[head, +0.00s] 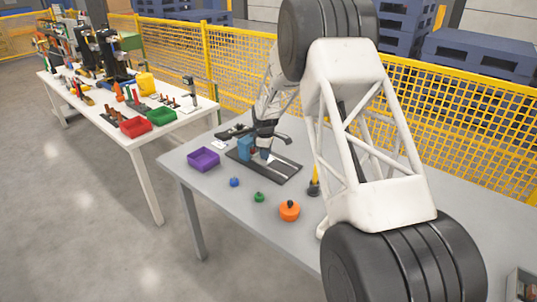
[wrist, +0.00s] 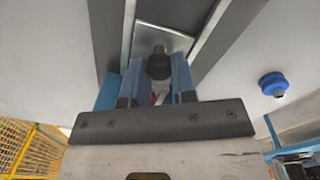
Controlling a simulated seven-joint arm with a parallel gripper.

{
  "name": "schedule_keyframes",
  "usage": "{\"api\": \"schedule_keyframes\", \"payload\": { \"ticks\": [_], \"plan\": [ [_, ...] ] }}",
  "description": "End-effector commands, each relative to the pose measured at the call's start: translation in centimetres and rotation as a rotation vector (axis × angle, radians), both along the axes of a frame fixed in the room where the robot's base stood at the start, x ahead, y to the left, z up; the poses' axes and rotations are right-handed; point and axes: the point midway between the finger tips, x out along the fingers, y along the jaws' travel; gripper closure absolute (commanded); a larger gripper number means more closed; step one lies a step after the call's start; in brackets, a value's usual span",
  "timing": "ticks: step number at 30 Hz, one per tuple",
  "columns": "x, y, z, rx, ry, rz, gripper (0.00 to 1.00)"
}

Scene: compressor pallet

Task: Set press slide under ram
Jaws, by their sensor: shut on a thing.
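The press slide looks like the bright metal plate (wrist: 165,42) between dark rails in the wrist view. A dark round knob (wrist: 159,65) stands at its near end. My gripper (wrist: 159,76) has its blue fingers on either side of the knob and is shut on it. In the head view my gripper (head: 263,148) is low over the dark press base (head: 287,172) on the grey table. A pale strip of the slide (head: 277,159) shows right of it. I cannot make out the ram; my arm and gripper cover part of the press.
A purple bin (head: 204,159) stands left of the press on the grey table (head: 225,205). Blue (head: 234,182), green (head: 258,197) and orange (head: 289,210) knobbed pieces lie in front. A white table (head: 150,120) with tools stands left. Yellow mesh fencing (head: 235,75) runs behind.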

Motion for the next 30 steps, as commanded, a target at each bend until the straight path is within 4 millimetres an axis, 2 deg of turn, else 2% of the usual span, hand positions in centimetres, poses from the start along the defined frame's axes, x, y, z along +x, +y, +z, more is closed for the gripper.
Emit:
{"api": "schedule_keyframes", "payload": {
  "ticks": [2,3,7,8,20,26,30],
  "plan": [
    [0.4,0.2,0.3,0.002,-0.010,0.001,1.00],
    [0.4,0.2,0.3,0.002,-0.010,0.001,0.72],
    [0.3,0.2,0.2,0.001,-0.009,0.001,0.52],
    [0.3,0.2,0.2,0.001,-0.009,0.001,0.50],
    [0.2,0.1,0.6,0.001,-0.007,0.001,0.50],
    [0.2,0.1,2.2,0.002,-0.008,0.001,0.50],
    [0.1,0.2,4.0,0.001,-0.009,0.001,0.50]
  ]
}}
